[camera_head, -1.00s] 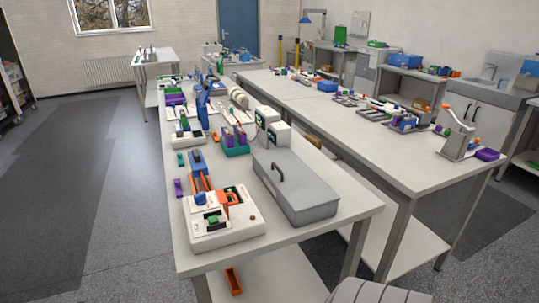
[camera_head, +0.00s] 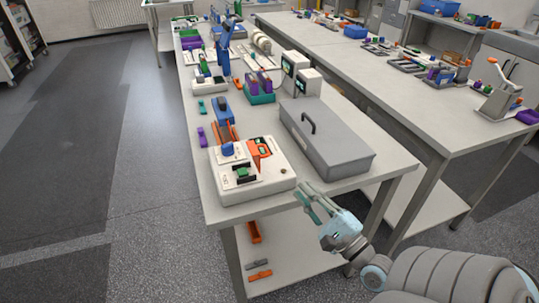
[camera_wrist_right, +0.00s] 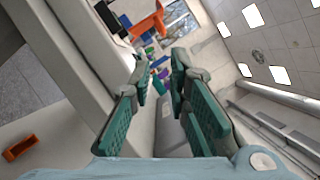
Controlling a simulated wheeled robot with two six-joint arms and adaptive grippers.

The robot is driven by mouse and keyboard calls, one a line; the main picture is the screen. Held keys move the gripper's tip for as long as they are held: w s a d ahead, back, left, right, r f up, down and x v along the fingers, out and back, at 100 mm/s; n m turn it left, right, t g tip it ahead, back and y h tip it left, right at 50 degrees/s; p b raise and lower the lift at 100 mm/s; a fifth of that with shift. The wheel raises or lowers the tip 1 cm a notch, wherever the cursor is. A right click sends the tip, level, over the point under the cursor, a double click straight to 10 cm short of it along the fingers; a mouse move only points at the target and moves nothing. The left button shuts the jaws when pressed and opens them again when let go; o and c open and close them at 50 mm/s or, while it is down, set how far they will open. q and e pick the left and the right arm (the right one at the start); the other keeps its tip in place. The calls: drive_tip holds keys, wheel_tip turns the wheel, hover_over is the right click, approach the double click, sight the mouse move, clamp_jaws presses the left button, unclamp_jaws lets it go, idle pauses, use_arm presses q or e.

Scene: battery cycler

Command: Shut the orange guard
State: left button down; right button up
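The orange guard (camera_head: 254,155) is on the right part of the white battery cycler (camera_head: 273,178), at the near end of the left table. It also shows in the right wrist view (camera_wrist_right: 149,24), where it stands out from the cycler's top and looks raised. My right gripper (camera_head: 306,194) is off the table's near edge, to the right of and nearer than the cycler, apart from the guard. Its green-padded fingers are spread with nothing between them in the right wrist view (camera_wrist_right: 160,85). My left gripper is not in view.
A grey lidded case (camera_head: 335,150) with a black handle lies right of the cycler, close to my right gripper. A blue part (camera_head: 223,112) and a purple block (camera_head: 202,137) are behind and left. An orange bin (camera_head: 254,232) sits on the lower shelf.

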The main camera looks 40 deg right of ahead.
sight(269, 153)
drive_tip(key=x, duration=1.4)
drive_tip(key=shift+w+a+r, duration=0.1)
drive_tip(key=shift+w+r, duration=0.1)
drive_tip(key=shift+r, duration=0.25)
